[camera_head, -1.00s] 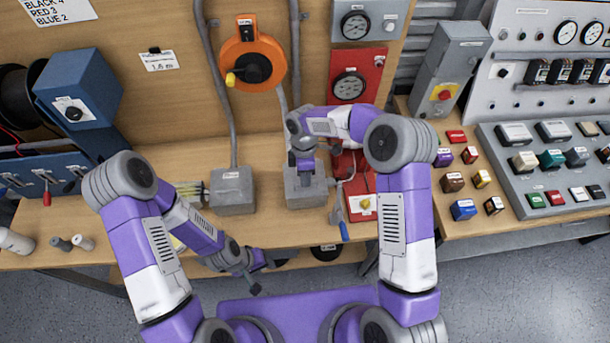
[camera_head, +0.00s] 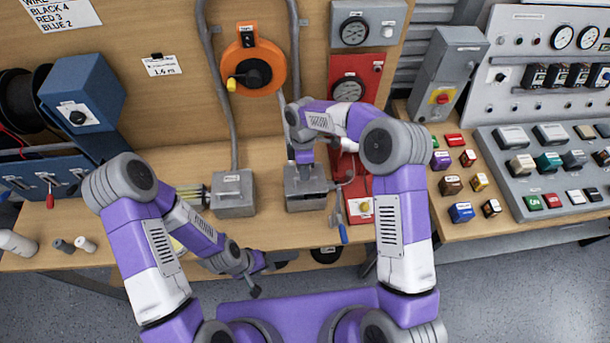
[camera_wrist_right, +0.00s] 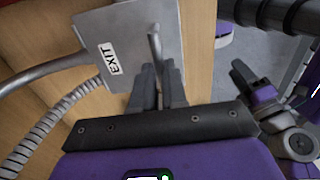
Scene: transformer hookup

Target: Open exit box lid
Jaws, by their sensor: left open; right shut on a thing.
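The grey exit box (camera_head: 307,197) stands on the bench near the middle in the head view. A dark band shows along its top, below my right gripper (camera_head: 304,172). In the right wrist view, the grey lid (camera_wrist_right: 115,35) carries an EXIT label. My right gripper (camera_wrist_right: 158,88) is shut on the lid's thin bar-like handle (camera_wrist_right: 155,42). The gripper and forearm partly hide the lid in the head view, so how far it is raised is unclear there. My left gripper (camera_head: 268,275) is open and empty, low in front of the bench edge.
A second grey box (camera_head: 233,194) with wires stands left of the exit box. A red panel with a lever and a blue-handled tool (camera_head: 342,232) are close on its right. Conduits rise behind. An orange reel (camera_head: 252,65) hangs on the back board.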

